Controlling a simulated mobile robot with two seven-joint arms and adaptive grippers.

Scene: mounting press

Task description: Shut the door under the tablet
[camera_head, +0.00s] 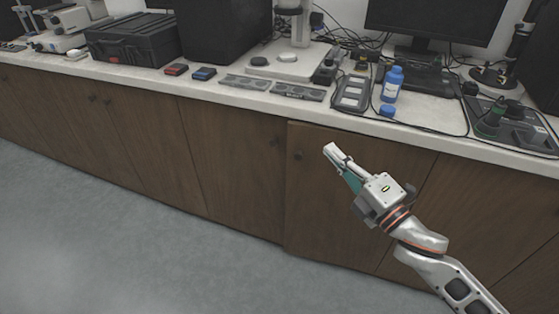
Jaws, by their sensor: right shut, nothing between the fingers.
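A brown wooden cabinet door (320,210) is under the counter, below a grey tablet-like device (352,92) that lies near the counter's front edge. The door's left edge stands out a little from the neighbouring front, so it looks slightly ajar. My right gripper (331,150) is shut and empty. It is in front of the door's upper part, right of the knob; I cannot tell whether it touches the door. My arm hides part of the door's right side. My left gripper is not in view.
The pale counter (225,100) bears a blue bottle (392,84), a black case (132,40), a monitor (430,22) and cables. The door to the left (235,170) looks flush. The grey floor (110,230) in front of the cabinets is clear.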

